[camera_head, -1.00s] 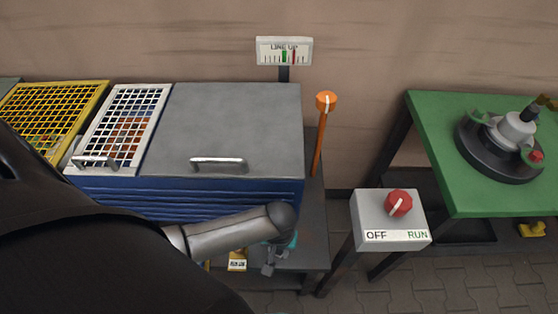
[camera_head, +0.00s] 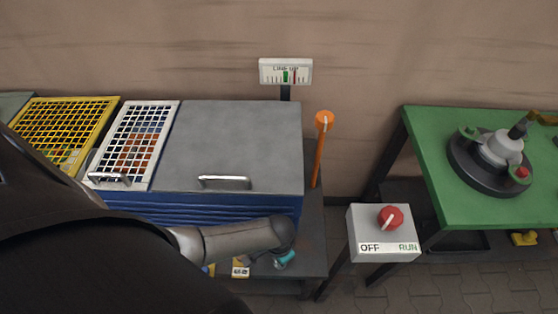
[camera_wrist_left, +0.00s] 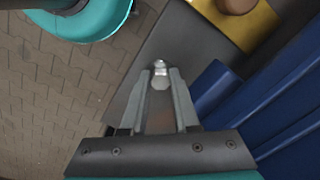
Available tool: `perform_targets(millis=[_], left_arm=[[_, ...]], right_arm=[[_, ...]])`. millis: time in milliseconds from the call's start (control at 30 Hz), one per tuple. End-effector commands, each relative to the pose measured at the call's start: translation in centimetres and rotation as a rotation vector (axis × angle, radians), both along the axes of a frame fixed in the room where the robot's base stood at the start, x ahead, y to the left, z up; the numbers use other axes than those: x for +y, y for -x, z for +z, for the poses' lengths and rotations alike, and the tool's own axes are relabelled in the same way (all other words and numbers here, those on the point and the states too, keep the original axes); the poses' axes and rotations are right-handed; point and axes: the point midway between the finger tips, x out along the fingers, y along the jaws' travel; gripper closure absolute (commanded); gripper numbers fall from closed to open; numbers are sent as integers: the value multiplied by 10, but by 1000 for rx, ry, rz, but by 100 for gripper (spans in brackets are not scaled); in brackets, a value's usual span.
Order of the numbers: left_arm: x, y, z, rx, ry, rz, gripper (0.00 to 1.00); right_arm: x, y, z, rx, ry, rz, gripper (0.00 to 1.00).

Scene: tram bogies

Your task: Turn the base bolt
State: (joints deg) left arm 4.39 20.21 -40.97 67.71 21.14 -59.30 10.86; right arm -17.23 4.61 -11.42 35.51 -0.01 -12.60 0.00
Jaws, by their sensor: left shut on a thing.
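The base bolt (camera_wrist_left: 161,75) shows as a shiny metal hex head over a dark grey plate (camera_wrist_left: 185,42) in the left wrist view. My left gripper (camera_wrist_left: 161,84) is shut on it, one finger on each side of the head. In the head view my left gripper (camera_head: 249,260) is low in front of the blue cabinet (camera_head: 215,208), beside a teal wrist part. The bolt itself cannot be made out there. My right gripper is not in view.
Blue ribs (camera_wrist_left: 285,105) stand close to the right of the gripper in the wrist view, with a yellow block (camera_wrist_left: 262,22) above them. An OFF/RUN switch box (camera_head: 382,232), an orange-topped lever (camera_head: 321,150), a LINE UP gauge (camera_head: 285,71) and a green table (camera_head: 450,205) stand farther right.

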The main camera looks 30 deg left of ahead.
Motion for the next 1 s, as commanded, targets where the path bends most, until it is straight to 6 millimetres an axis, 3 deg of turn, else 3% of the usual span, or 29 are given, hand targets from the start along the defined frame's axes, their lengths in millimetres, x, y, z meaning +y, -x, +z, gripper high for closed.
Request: perform_targets(millis=[600,1000], left_arm=[[2,-1,0,2,-1,-544,100],[2,-1,-1,2,0,-716,100]], right_arm=[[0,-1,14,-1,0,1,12],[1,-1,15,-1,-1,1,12]])
